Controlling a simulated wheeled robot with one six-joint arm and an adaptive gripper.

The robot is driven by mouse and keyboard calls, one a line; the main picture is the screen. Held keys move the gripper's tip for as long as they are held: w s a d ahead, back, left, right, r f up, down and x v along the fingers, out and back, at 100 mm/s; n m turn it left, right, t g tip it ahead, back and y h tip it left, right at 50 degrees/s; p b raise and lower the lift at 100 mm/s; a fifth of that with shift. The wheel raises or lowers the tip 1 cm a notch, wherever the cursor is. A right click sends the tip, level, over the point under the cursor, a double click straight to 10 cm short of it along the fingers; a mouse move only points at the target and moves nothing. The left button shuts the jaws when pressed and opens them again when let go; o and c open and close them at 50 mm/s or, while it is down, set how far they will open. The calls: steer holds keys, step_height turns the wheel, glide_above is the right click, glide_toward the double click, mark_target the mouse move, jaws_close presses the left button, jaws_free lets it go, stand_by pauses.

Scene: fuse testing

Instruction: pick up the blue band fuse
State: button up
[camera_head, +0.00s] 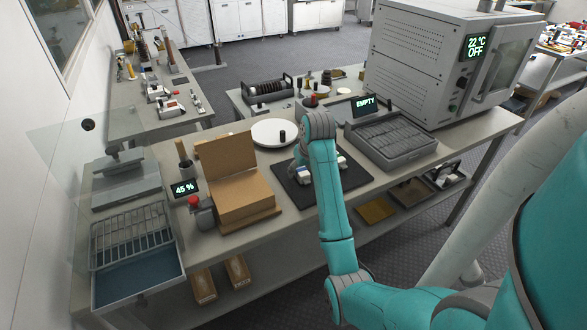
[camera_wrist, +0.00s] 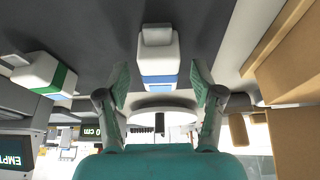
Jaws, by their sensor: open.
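The blue band fuse (camera_wrist: 158,58) is a white block-shaped body with a blue stripe and a grey end cap. It lies on the dark mat (camera_head: 297,196) and is centred between my fingers in the wrist view. My gripper (camera_wrist: 158,74) is open, one finger on each side of the fuse, with visible gaps and no clear contact. A second white fuse with a green band (camera_wrist: 42,75) lies to the left in the wrist view. In the head view, my arm covers part of the mat, and small white fuses show beside it; their bands are hard to make out.
A cardboard box (camera_head: 236,190) stands left of the mat. A grey tray unit (camera_head: 395,150) with an EMPTY display (camera_head: 366,104) stands right of it. A white round plate (camera_head: 272,131) lies behind, and a large grey oven (camera_head: 430,60) stands at the right.

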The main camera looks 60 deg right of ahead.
steer(key=shift+w+d+f, duration=0.1)
steer(key=shift+w+f, duration=0.05)
steer(key=shift+f, duration=0.35)
jaws_close()
steer(key=shift+r, duration=0.15)
